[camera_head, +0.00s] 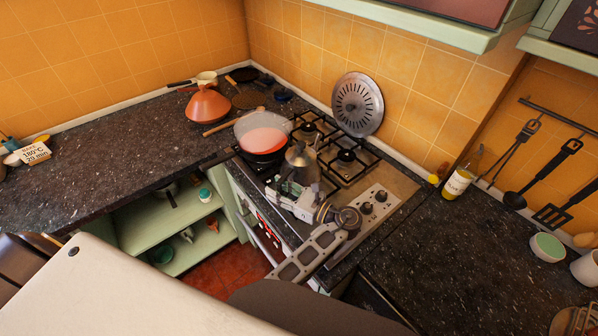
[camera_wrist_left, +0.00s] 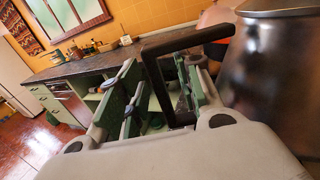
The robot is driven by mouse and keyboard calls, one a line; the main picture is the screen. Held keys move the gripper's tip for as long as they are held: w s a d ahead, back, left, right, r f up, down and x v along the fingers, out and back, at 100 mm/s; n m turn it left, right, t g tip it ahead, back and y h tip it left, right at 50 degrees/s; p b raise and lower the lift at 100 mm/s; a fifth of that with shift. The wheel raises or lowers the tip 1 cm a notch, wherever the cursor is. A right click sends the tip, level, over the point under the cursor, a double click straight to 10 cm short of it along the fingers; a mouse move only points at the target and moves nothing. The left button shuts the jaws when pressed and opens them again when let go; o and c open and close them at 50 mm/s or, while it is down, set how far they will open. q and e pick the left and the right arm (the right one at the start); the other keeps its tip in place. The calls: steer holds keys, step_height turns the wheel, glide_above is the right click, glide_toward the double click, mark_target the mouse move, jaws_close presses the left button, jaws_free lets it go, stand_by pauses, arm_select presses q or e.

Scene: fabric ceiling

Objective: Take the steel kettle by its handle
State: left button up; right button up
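The steel kettle (camera_head: 301,158) stands on the stove behind my left gripper (camera_head: 291,194), which covers part of it in the head view. In the left wrist view the kettle's shiny body (camera_wrist_left: 278,75) fills the right side. Its black angular handle (camera_wrist_left: 153,82) reaches out to the left of the body. My left gripper (camera_wrist_left: 162,92) is open there, one finger on each side of the handle's upright bar. Gaps seem to show between the bar and the finger pads. My right gripper is not in view.
A pan with red contents (camera_head: 262,140) stands left of the kettle, with an orange tagine (camera_head: 208,105) behind it. A round steel lid (camera_head: 358,104) leans on the tiled wall. The stove knobs (camera_head: 373,201) are close on the right. The right counter (camera_head: 450,250) is largely clear.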

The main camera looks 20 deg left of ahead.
arm_select(q)
steer(key=shift+d, duration=0.15)
steer(key=shift+c, duration=0.4)
steer(key=shift+c, duration=1.1)
jaws_close()
steer(key=shift+r, duration=0.15)
